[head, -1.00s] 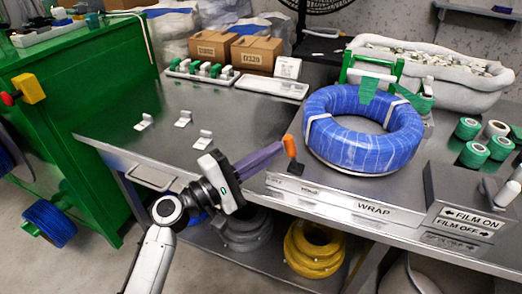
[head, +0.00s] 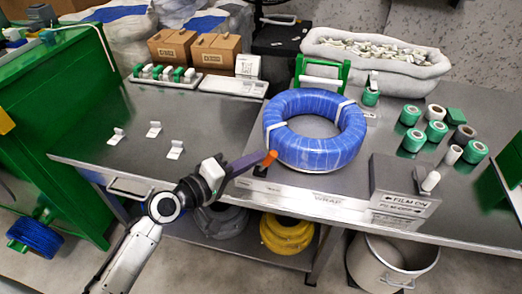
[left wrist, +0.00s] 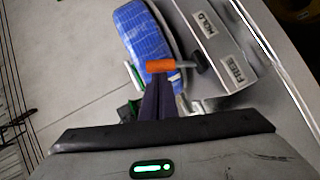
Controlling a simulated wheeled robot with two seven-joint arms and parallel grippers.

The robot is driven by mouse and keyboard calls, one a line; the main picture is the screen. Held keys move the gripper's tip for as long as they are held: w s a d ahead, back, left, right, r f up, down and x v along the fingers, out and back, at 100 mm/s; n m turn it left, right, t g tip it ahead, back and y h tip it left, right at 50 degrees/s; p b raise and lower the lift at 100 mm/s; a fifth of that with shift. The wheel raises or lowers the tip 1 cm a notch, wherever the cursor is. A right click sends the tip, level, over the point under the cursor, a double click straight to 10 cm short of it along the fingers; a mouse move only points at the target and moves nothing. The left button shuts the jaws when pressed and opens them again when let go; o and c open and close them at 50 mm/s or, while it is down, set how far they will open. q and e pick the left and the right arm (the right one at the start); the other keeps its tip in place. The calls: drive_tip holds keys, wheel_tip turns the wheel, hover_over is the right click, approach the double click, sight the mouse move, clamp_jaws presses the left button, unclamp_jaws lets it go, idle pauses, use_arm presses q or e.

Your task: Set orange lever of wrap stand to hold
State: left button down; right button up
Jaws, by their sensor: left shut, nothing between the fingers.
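The orange lever (head: 270,158) stands at the left front of the wrap stand, whose front strip (head: 330,203) carries labels. My right gripper is out of view.
A blue cable coil (head: 315,130) lies just behind the lever. A film switch box (head: 400,192) stands at the right, with several tape rolls (head: 436,132) beyond. Three small white hooks (head: 153,129) are on the bare left table (head: 210,120).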

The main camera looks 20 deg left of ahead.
use_arm(q)
drive_tip(key=shift+d, duration=0.2)
idle(0.5)
drive_tip(key=w+a+r+b+v, duration=0.1)
drive_tip(key=a+v, duration=0.1)
drive_tip(key=v, duration=1.1)
drive_tip(key=shift+w, duration=0.3)
drive_tip(key=shift+r, duration=0.15)
drive_tip(key=s+d+f+m+g+y, duration=0.2)
drive_tip(key=s+f+m, duration=0.3)
drive_tip(key=f, duration=0.8)
drive_tip(key=s+d+f+m+g+y, duration=0.3)
drive_tip(key=s+d+f+m, duration=0.2)
drive_tip(key=s+f, duration=0.5)
wheel_tip(320, 180, down, 3)
drive_tip(key=shift+r+m, duration=0.1)
drive_tip(key=shift+m, duration=0.2)
